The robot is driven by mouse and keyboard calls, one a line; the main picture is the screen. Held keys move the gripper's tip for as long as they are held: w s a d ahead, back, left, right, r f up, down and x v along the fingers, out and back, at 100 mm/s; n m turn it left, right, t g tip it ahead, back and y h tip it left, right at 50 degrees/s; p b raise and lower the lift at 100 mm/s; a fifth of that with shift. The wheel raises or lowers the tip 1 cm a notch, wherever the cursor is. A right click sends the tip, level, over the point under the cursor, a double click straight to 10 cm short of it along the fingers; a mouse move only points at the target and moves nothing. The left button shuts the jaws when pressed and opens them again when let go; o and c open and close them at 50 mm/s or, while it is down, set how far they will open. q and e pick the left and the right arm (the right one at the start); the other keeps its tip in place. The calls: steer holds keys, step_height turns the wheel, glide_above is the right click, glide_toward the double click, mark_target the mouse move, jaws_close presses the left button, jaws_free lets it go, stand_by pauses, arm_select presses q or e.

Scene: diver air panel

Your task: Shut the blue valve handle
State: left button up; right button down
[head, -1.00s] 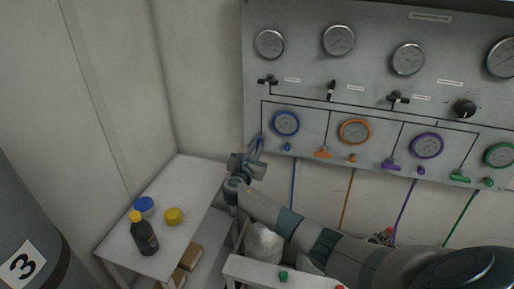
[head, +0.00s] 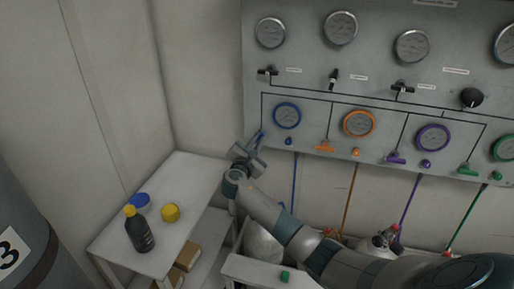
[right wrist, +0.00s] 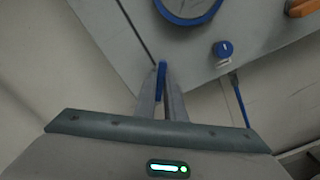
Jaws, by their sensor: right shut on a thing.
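The blue valve handle (head: 256,138) is at the lower left of the gauge panel, below and left of the blue-ringed gauge (head: 287,115). In the head view it slants, its top to the right, and my gripper partly hides it. My right gripper (head: 249,152) is shut on it. In the right wrist view the blue handle (right wrist: 162,72) shows as a narrow upright strip between the fingertips (right wrist: 161,92). My left gripper is not in view.
Orange (head: 325,147), purple (head: 395,158) and green (head: 467,169) handles sit crosswise along the panel's lower edge. A small blue knob (right wrist: 223,49) is right of the blue handle. A white side table (head: 185,190) holds a dark bottle (head: 140,232) and two round lids.

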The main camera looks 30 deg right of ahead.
steer(key=m+b, duration=0.8)
steer(key=shift+f, duration=0.3)
steer(key=shift+r+m+b, duration=0.15)
steer(key=shift+m+b, duration=0.95)
steer(key=shift+b, duration=0.15)
steer(key=shift+r+m, duration=0.1)
steer(key=shift+m, duration=0.2)
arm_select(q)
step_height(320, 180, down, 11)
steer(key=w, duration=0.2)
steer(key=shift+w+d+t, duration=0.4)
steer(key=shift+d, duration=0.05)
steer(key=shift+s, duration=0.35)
arm_select(e)
steer(key=c, duration=1.8)
jaws_free()
steer(key=shift+c, duration=0.2)
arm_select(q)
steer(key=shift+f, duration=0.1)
arm_select(e)
steer(key=shift+s+a, duration=0.1)
